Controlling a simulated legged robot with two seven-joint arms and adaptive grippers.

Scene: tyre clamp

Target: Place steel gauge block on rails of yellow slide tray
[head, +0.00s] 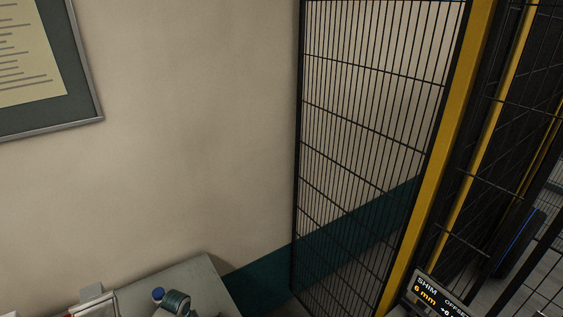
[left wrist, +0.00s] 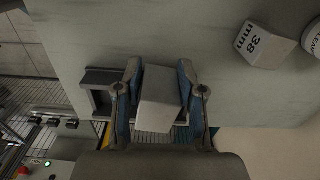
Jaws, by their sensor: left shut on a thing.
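In the left wrist view, my left gripper (left wrist: 159,68) is shut on a plain light-grey block, which looks like the steel gauge block (left wrist: 160,98). The block sits between the two blue-and-grey fingers. The finger pads hide its sides. I cannot tell whether it touches the grey surface behind it. I cannot make out the yellow slide tray or its rails for certain in either view. My right gripper is in neither view, and the head view shows no gripper.
Another block marked "38 mm" (left wrist: 260,45) lies on the grey bench (left wrist: 190,30), beside a white round item (left wrist: 313,38). A dark-grey frame (left wrist: 97,78) is behind the left finger. The head view shows mesh fencing (head: 365,90), a yellow post (head: 437,150) and a "SHIM 6 mm" display (head: 428,290).

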